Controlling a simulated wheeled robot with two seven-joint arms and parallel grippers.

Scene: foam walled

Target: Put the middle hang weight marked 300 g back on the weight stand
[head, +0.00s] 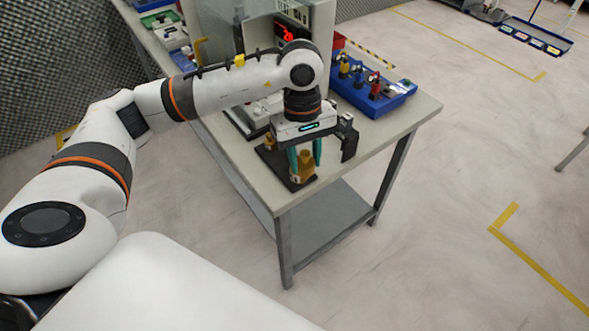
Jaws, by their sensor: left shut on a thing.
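My left gripper (306,156) points down over the near corner of the table, its teal fingers shut on a brass hang weight (306,168). The weight is at or just above a dark weight stand (270,158); I cannot tell whether it touches the stand. Another brass piece (269,141) shows at the stand's left, partly behind the gripper. The 300 g marking is too small to read. My right gripper is not in view.
The table (425,104) bears a blue bin (372,97) with several small items to the right of my arm. A grey machine with a red display (287,32) stands behind my forearm. Open floor lies to the right, with yellow lines.

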